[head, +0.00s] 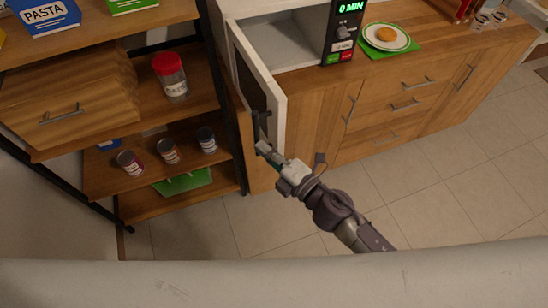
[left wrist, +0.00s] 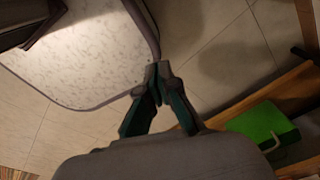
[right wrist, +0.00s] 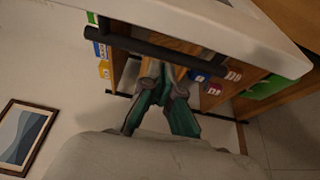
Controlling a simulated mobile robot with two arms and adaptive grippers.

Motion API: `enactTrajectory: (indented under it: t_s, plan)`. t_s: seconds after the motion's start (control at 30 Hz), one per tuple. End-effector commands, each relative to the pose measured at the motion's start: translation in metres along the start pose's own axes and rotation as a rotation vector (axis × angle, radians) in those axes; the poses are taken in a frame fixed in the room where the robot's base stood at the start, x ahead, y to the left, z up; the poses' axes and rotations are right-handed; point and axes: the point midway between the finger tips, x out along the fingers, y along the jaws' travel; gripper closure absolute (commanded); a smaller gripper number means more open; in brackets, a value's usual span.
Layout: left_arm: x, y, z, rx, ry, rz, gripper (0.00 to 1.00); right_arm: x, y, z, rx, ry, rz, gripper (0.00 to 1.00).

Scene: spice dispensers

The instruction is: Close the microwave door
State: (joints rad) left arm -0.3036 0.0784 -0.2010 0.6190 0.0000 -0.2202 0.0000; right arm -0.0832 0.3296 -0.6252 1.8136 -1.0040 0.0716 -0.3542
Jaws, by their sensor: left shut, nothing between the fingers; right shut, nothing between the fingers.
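The microwave (head: 290,45) stands on the counter with its door (head: 277,115) swung wide open toward the left shelf. Its cavity looks empty where it shows. My right gripper (head: 261,147) is shut and empty, close to the lower outer edge of the door. In the right wrist view, the white door (right wrist: 235,30) fills the upper right, and the dark handle bar (right wrist: 140,45) crosses just above the shut fingertips (right wrist: 160,80). I cannot tell whether they touch. My left gripper (left wrist: 158,75) is shut and empty above the floor, outside the head view.
A wooden shelf with a red-lidded jar (head: 172,75), several small cans and a green box (head: 184,181) stands left of the door. A plate with food (head: 386,37) sits right of the microwave's control panel (head: 344,30). The tiled floor (head: 420,195) in front is clear.

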Motion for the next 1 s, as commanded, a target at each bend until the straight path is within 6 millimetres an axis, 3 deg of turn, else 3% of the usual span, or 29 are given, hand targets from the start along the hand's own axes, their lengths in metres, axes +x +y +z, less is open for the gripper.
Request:
enactTrajectory:
  t_s: [0.2,0.77,1.0]
  plan:
    - [-0.004,-0.001,0.000,0.000,-0.001,-0.001,1.00,-0.010,-0.002,0.023,0.001,-0.001,-0.004,1.00]
    - [-0.002,-0.002,-0.005,-0.001,0.006,-0.003,1.00,-0.013,-0.003,0.031,-0.001,0.010,-0.003,1.00]
    - [0.013,-0.002,-0.003,-0.001,0.006,-0.003,1.00,-0.025,-0.006,0.062,-0.009,0.089,-0.005,1.00]
